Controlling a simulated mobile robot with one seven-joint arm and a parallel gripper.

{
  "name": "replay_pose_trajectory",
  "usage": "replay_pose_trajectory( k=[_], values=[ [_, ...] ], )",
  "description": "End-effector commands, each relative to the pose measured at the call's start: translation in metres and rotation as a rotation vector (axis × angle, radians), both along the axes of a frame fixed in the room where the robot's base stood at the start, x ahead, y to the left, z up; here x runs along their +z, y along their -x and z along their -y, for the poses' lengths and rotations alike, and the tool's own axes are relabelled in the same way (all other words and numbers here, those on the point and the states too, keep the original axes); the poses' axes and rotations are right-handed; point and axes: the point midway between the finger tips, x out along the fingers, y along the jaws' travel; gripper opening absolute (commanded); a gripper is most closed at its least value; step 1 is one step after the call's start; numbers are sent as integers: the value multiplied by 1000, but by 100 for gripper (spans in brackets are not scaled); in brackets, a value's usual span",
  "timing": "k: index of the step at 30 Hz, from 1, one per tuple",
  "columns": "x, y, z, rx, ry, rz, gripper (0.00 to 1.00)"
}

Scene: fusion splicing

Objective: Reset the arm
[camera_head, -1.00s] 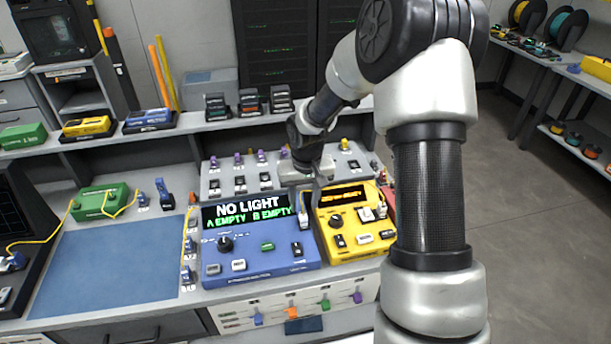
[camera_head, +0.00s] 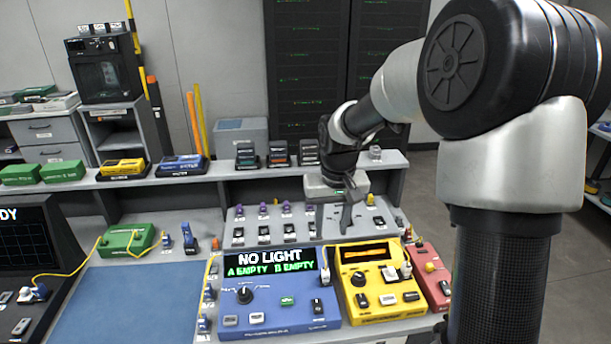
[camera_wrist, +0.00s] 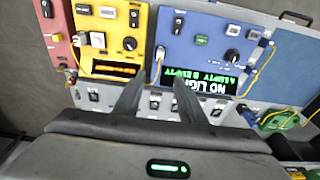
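My gripper (camera_head: 347,226) hangs in the air above the back panel, behind the blue and yellow devices. In the wrist view its two dark fingers (camera_wrist: 158,80) stand apart with nothing between them. The blue power meter device (camera_head: 270,290) reads "NO LIGHT, A EMPTY, B EMPTY"; it also shows upside down in the wrist view (camera_wrist: 205,40). The yellow device (camera_head: 375,285) stands to its right, with a white plug at its right side. My arm reaches in from the right and hides part of the bench's right side.
A red device (camera_head: 431,275) stands right of the yellow one. The grey panel (camera_head: 240,225) with switches and purple connectors lies behind them. A blue mat (camera_head: 140,305) is clear. A green box (camera_head: 126,238) with yellow fibre sits behind it. A shelf (camera_head: 225,172) carries several small devices.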

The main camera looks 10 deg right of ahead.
Motion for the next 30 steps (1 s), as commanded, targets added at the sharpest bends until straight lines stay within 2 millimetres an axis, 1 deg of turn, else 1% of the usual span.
replay_pose_trajectory(
  k=[2, 5, 6, 8, 9, 11, 12, 14, 15, 18, 21, 22, 25, 27, 30],
  values=[
    [11, 5, 0, 3, 9, 11, 37],
    [39, 22, 1, 8, 37, 38, 37],
    [54, 33, 2, 10, 50, 54, 37],
    [79, 54, 3, 10, 68, 82, 37],
    [94, 69, 3, 10, 79, 100, 37],
    [115, 93, 4, 7, 89, 130, 37],
    [127, 109, 5, 5, 93, 150, 37],
    [143, 134, 5, 0, 92, 182, 37],
    [152, 151, 5, -1, 89, 202, 37],
    [166, 188, 4, -5, 69, 253, 37],
    [173, 217, 3, -4, 44, 293, 37],
    [173, 224, 3, -4, 35, 303, 37],
    [174, 240, 1, -2, 14, 326, 37],
    [173, 246, 0, -1, 5, 336, 37],
    [172, 250, 0, 0, -1, 339, 37]
  ],
)
